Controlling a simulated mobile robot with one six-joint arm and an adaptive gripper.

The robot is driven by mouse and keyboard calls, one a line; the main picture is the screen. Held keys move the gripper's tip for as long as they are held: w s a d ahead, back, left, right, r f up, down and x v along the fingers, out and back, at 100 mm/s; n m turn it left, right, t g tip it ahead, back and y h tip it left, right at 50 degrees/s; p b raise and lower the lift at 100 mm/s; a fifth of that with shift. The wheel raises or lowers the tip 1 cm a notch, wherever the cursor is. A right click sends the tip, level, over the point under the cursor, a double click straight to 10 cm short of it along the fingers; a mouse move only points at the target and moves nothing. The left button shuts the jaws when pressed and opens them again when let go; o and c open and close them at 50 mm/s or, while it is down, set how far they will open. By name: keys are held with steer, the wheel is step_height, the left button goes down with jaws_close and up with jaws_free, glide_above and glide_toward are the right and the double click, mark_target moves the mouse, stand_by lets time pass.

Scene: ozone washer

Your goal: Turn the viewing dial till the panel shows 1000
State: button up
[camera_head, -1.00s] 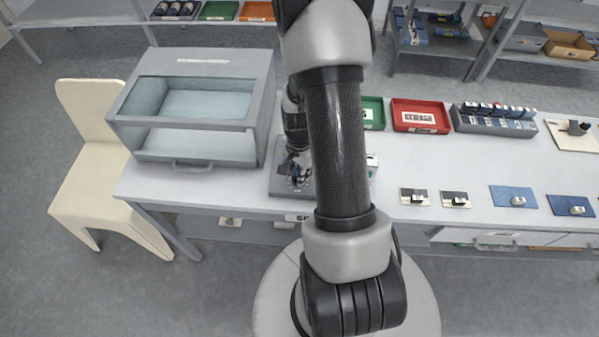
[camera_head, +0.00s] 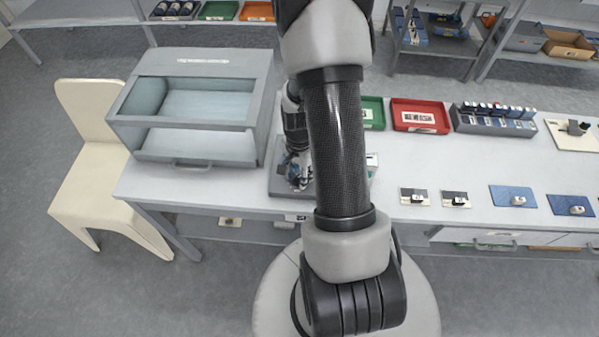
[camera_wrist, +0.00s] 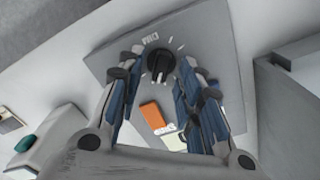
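A round black dial (camera_wrist: 161,63) with light marks around it is on a grey panel plate (camera_wrist: 216,47) in the wrist view. My gripper (camera_wrist: 160,66) points at the dial, with its blue-padded fingers apart on either side of it. I see gaps between the fingers and the dial, so I cannot tell any contact. In the head view my gripper (camera_head: 297,172) is over the grey plate (camera_head: 279,184), and my arm hides much of the plate. No reading of 1000 is legible in either view.
An orange block (camera_wrist: 153,115) and a white piece lie lower on the plate. A grey glass-fronted cabinet (camera_head: 258,95) stands left on the bench. Green (camera_head: 372,108) and red (camera_head: 420,104) trays are behind, right of my arm. Small cards and pads lie at the front right.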

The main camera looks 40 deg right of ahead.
steer(key=shift+r, duration=0.1)
step_height(320, 180, up, 12)
stand_by(0.4)
stand_by(0.4)
steer(key=a+r+n+t, duration=0.2)
steer(key=a+r+n, duration=0.5)
steer(key=a+r, duration=0.4)
steer(key=s+a+r+n+t, duration=0.2)
steer(key=s+a+r+n, duration=0.7)
steer(key=a+n, duration=0.1)
steer(key=shift+s+r+t, duration=0.15)
steer(key=shift+t, duration=0.15)
